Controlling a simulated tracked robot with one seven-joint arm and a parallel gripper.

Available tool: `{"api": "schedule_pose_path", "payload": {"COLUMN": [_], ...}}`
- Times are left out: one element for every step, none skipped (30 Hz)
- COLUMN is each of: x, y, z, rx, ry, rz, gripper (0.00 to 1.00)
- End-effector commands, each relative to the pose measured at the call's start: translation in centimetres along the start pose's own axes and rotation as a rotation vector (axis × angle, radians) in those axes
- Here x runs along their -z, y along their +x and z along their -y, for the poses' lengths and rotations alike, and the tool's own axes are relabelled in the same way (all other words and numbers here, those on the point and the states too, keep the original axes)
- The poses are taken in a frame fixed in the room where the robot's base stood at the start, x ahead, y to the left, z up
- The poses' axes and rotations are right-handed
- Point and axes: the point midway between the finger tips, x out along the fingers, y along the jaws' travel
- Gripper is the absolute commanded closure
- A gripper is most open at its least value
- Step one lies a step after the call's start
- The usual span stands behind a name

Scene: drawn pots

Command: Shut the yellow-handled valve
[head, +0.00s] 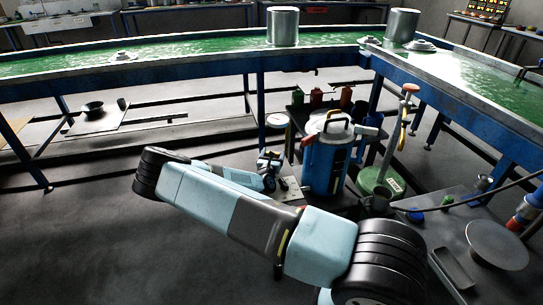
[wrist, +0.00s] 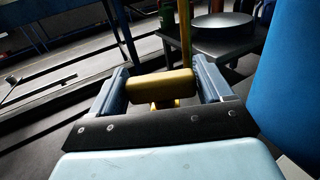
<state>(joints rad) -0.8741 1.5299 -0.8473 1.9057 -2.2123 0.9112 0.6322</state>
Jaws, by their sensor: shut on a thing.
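The yellow valve handle (wrist: 160,86) is a short, thick bar lying crosswise in the wrist view, with a yellow stem below its middle. My gripper (wrist: 160,78) has one finger at each end of the bar and is shut on it. The handle looks roughly level between the fingers. In the head view my gripper (head: 270,168) is low, left of a blue canister, with the white and dark valve fitting just beyond it. My arm hides part of that area, and the valve body below the handle is mostly hidden.
The blue canister (head: 325,160) stands close on the right; a large blue surface (wrist: 295,85) fills the wrist view's right side. A long green-topped bench (head: 190,52) runs behind. The floor at left is open.

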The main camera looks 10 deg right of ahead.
Motion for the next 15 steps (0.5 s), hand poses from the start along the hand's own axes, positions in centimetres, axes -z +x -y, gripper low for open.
{"api": "schedule_pose_path", "payload": {"x": [-0.24, -0.23, -0.25, -0.25, -0.27, -0.27, -0.27, -0.27, -0.27, -0.28, -0.29, -0.3, -0.31, -0.31, -0.32], "y": [0.14, 0.14, 0.15, 0.15, 0.15, 0.15, 0.16, 0.16, 0.17, 0.17, 0.17, 0.18, 0.18, 0.18, 0.18], "z": [0.13, 0.11, 0.09, 0.05, 0.04, 0.03, 0.03, 0.02, 0.01, 0.0, 0.0, -0.01, -0.01, -0.01, -0.01], "rx": [-0.012, -0.02, -0.029, -0.037, -0.043, -0.049, -0.053, -0.056, -0.061, -0.063, -0.065, -0.066, -0.067, -0.067, -0.068], "ry": [0.001, 0.001, 0.001, 0.002, 0.002, 0.002, 0.002, 0.001, 0.001, 0.001, 0.001, 0.002, 0.002, 0.002, 0.002], "rz": [0.004, 0.004, 0.005, 0.005, 0.005, 0.006, 0.005, 0.005, 0.006, 0.006, 0.006, 0.007, 0.007, 0.007, 0.007], "gripper": [0.51, 0.51, 0.51, 0.51, 0.51, 0.51, 0.51, 0.51, 0.51, 0.51, 0.51, 0.51, 0.51, 0.51, 0.51]}}
